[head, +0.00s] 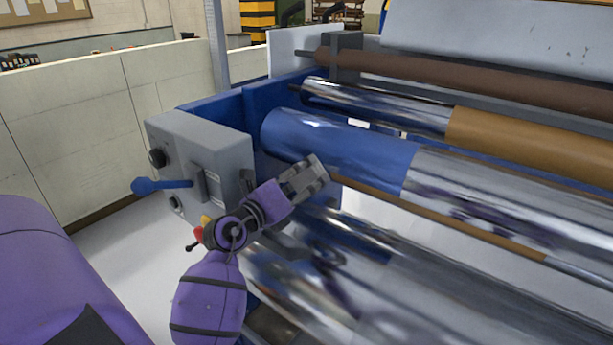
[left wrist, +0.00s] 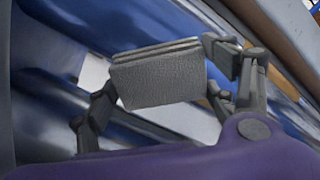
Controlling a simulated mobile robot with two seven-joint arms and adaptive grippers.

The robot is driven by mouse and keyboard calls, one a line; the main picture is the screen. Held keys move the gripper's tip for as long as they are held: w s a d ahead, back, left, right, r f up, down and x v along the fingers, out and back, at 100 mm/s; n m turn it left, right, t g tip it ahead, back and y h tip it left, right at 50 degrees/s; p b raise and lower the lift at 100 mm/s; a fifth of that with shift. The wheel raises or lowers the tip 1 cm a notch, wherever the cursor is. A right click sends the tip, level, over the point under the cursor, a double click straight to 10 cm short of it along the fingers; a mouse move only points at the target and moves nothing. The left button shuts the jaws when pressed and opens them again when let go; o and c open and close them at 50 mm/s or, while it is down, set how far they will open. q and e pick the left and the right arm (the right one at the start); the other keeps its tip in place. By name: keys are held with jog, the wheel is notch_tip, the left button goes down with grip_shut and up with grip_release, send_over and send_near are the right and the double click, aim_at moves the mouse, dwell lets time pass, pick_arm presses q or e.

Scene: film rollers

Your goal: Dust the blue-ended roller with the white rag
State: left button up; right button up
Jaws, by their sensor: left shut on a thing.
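The blue-ended roller (head: 340,140) is a shiny chrome roller with a blue left end. It runs from the machine's left side toward the right edge of the head view. My left gripper (head: 306,178) is in front of the lower edge of the blue end. In the left wrist view, it is shut on a folded, textured rag (left wrist: 158,80), which looks grey in this light. I cannot tell whether the rag touches the roller. My right gripper is not in view.
A grey control box (head: 200,150) with a blue lever (head: 160,186) stands left of my gripper. A thin brown rod (head: 440,218) and a lower chrome roller (head: 400,290) lie below the blue-ended roller. A tan-covered roller (head: 530,142) and a brown roller (head: 460,78) are behind.

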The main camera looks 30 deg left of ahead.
pick_arm(q)
jog(key=shift+s, duration=0.2)
jog(key=shift+s, duration=0.25)
jog(key=shift+s+a, duration=0.15)
jog(key=shift+s, duration=1.05)
jog(key=shift+w, duration=0.45)
jog(key=w, duration=0.6)
jog(key=shift+w+d, duration=0.15)
jog(key=shift+d, duration=0.15)
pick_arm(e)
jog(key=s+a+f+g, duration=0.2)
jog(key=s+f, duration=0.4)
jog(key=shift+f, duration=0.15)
pick_arm(q)
jog(key=shift+w+d, duration=0.1)
jog(key=shift+w, duration=0.95)
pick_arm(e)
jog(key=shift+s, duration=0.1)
